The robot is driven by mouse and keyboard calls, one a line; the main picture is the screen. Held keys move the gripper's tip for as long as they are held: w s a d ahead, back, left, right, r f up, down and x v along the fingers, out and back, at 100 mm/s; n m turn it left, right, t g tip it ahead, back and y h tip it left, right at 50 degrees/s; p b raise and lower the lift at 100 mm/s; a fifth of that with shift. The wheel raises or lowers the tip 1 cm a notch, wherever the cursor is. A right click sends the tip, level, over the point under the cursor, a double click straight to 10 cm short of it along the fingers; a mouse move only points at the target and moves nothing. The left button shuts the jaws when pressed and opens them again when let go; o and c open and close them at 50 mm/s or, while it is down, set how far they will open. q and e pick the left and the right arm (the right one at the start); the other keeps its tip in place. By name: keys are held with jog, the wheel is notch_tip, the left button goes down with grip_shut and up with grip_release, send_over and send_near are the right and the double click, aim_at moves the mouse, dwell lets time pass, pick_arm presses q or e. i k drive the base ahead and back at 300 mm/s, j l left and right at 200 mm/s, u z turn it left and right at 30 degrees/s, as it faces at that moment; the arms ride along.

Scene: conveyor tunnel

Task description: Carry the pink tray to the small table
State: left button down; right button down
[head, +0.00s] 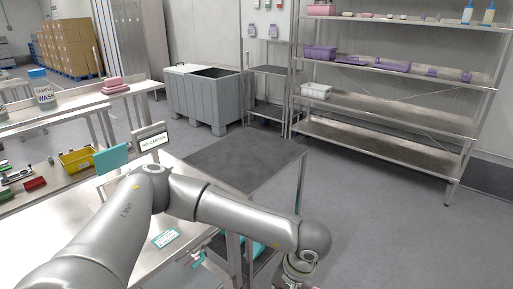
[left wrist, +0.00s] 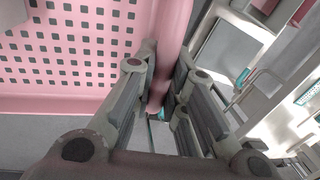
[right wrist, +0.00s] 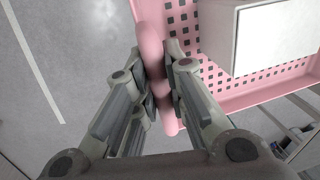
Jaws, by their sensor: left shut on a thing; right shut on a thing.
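The pink tray shows in the left wrist view (left wrist: 60,104) and in the right wrist view (right wrist: 245,103); its floor is perforated. My left gripper (left wrist: 157,105) is shut on a rounded pink bar at the tray's edge. My right gripper (right wrist: 163,92) is shut on the pink bar at another edge. A white box (right wrist: 275,42) stands in the tray. In the head view my left arm reaches across to the bottom right, and the tray is nearly all out of frame. A small dark-topped table (head: 240,160) stands ahead, its top bare.
A steel bench (head: 90,235) with a sign (head: 153,141) and a yellow bin (head: 77,160) lies at the left. A grey bin (head: 205,98) stands behind the dark-topped table. A steel rack (head: 390,112) stands at the back right. The floor (head: 400,235) at the right is clear.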

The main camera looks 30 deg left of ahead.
aim_at(253, 158)
jog(key=i+u, duration=0.2)
jog(key=i, duration=0.65)
jog(key=i+z, duration=0.1)
jog(key=i, duration=0.75)
jog(key=i+l+u, duration=0.2)
jog(key=i, duration=0.7)
jog(key=i+u, duration=0.25)
jog(key=u, duration=0.25)
jog(key=i+u, duration=0.25)
jog(key=u, duration=0.2)
jog(key=i+j+u, duration=0.1)
jog(key=u, duration=0.35)
jog(key=i+u, duration=0.3)
jog(key=u, duration=0.15)
jog(key=i+u, duration=0.2)
jog(key=u, duration=0.25)
